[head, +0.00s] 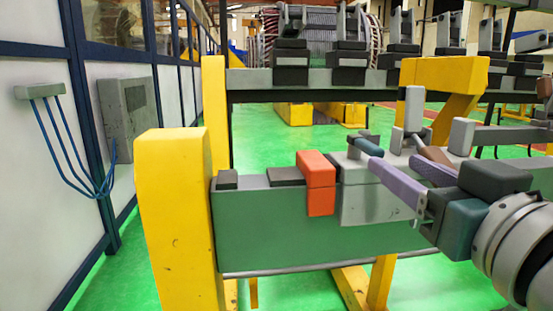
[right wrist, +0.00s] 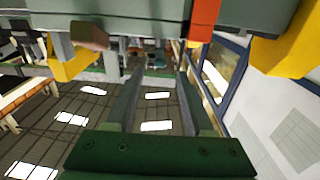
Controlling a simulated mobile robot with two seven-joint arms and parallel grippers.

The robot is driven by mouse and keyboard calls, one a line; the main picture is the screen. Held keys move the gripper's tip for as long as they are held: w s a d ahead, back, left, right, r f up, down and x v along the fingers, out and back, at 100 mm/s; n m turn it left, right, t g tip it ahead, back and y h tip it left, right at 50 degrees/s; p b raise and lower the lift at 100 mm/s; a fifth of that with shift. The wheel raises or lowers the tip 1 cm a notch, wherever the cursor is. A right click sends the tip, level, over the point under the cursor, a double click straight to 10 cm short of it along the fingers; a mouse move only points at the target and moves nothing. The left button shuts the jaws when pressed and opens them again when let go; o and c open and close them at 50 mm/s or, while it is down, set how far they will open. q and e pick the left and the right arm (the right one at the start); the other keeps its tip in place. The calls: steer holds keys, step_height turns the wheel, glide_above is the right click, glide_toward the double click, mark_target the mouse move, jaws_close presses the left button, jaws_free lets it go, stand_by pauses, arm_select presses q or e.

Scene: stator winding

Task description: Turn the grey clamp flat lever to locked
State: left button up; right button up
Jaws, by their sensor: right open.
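The grey clamp (head: 362,201) sits on the green beam (head: 270,235), just right of a red-orange block (head: 317,185). A brown bar (head: 431,154) sticks out near an upright grey post (head: 414,107) on its top; it also shows in the right wrist view (right wrist: 90,36). I cannot tell for sure which part is the flat lever. My right gripper (head: 391,160) comes in from the right, its fingers apart in front of the clamp. In the right wrist view the space between the fingers (right wrist: 160,77) looks empty. My left gripper is out of view.
A yellow post (head: 175,215) bounds the beam on the left. A yellow bracket (head: 447,75) and a second rail with dark blocks (head: 291,62) stand behind. A wall with a grey box (head: 120,120) is at the left. Green floor is open between.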

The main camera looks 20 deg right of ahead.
mark_target(380, 154)
steer(key=x, duration=0.8)
steer(key=shift+d, duration=0.1)
jaws_close()
stand_by(1.2)
